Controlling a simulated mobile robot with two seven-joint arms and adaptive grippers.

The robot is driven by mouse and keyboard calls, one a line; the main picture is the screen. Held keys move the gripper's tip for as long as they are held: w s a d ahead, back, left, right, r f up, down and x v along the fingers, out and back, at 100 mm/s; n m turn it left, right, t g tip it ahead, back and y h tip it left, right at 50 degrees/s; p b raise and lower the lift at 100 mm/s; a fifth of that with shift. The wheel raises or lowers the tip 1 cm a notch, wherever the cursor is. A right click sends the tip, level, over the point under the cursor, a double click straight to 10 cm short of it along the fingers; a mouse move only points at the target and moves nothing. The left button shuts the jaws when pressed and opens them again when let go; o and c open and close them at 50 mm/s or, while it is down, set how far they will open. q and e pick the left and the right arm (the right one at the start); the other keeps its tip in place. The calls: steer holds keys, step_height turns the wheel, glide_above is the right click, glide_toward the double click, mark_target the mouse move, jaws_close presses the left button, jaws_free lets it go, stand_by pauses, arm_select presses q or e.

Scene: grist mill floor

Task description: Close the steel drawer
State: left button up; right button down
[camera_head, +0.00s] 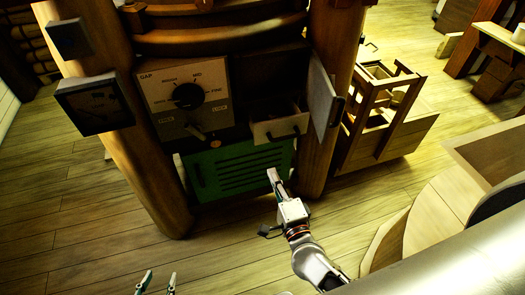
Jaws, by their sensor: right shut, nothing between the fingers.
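The small drawer (266,130) has a pale front with a dark bar handle and stands pulled out from the dark opening beside the dial panel. Part of its inside shows from above. My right gripper (271,174) is shut and empty, below the drawer and apart from it in the picture, in front of the green vented panel (230,172). My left gripper (158,282) shows only its fingertips at the bottom edge. They are apart, with nothing between them.
A grey hinged door (321,97) stands open just right of the drawer. Thick wooden posts (332,50) flank the cabinet. The dial panel (186,95) is on the left. A wooden frame on a box (400,140) stands at right. The plank floor (90,225) at left is clear.

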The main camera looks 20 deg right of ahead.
glide_toward(257, 137)
steer(key=w, duration=0.5)
steer(key=shift+w, duration=0.15)
arm_select(q)
steer(key=shift+a+f+b, duration=0.1)
steer(key=shift+f+b, duration=0.1)
steer(key=shift+b, duration=0.1)
arm_select(e)
steer(key=shift+w, duration=0.75)
steer(key=w+b, duration=0.1)
steer(key=w, duration=0.6)
steer(key=shift+w+f, duration=0.1)
steer(key=shift+w, duration=0.3)
steer(key=shift+w+b, duration=0.3)
steer(key=shift+w, duration=0.1)
arm_select(q)
steer(key=shift+w+a+f, duration=0.2)
steer(key=shift+w+f, duration=0.1)
arm_select(e)
steer(key=shift+r, duration=0.25)
